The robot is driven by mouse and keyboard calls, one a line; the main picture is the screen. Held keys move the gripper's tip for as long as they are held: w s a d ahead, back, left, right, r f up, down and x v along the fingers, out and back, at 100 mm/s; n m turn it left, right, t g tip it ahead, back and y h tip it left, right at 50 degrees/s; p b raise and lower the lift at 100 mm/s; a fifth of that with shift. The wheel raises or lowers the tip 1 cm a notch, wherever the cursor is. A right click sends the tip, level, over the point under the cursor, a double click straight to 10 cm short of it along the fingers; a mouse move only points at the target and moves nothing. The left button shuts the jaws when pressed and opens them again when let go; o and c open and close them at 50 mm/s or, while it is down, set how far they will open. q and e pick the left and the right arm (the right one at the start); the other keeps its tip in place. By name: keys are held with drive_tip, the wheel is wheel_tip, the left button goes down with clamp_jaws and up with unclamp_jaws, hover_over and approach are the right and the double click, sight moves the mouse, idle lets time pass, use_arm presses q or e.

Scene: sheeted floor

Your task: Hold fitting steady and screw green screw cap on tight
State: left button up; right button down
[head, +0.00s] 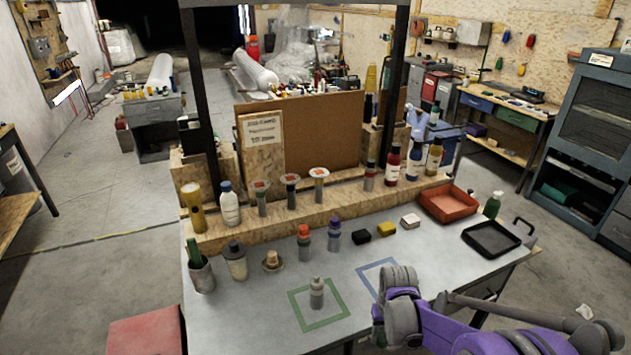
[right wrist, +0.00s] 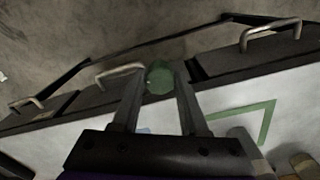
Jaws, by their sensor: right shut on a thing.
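The fitting (head: 317,293) is a small grey bottle-like piece standing upright inside the green square outline (head: 305,322) on the table. My right gripper (head: 400,283) is over the table's front right, to the right of the fitting and apart from it. In the right wrist view its two fingers (right wrist: 160,88) are shut on a round green screw cap (right wrist: 159,77). The cap is hidden in the head view. A grey-tan cylinder (right wrist: 246,145), probably the fitting, shows beside the green outline in the right wrist view. My left gripper is not in view.
A blue outline (head: 372,271) lies just behind my right gripper. Bottles and capped pieces line the wooden ledge (head: 330,206) at the back. A red tray (head: 447,203) and a black tray (head: 491,239) are at the right.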

drive_tip(key=shift+d, duration=0.3)
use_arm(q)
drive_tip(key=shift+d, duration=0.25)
use_arm(e)
drive_tip(key=shift+a, duration=0.1)
drive_tip(key=shift+a, duration=0.1)
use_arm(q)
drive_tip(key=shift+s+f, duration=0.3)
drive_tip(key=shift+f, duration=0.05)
use_arm(e)
drive_tip(key=w+a+r+n, duration=0.1)
drive_tip(key=w+a+r, duration=0.5)
drive_tip(key=a+r, duration=0.2)
drive_tip(key=w+a+r+n, duration=0.2)
drive_tip(key=w+a+r, duration=0.4)
drive_tip(key=a+r, duration=0.3)
drive_tip(key=shift+w+a+r, duration=0.25)
drive_tip(key=shift+w+r, duration=0.15)
drive_tip(key=shift+r, duration=0.45)
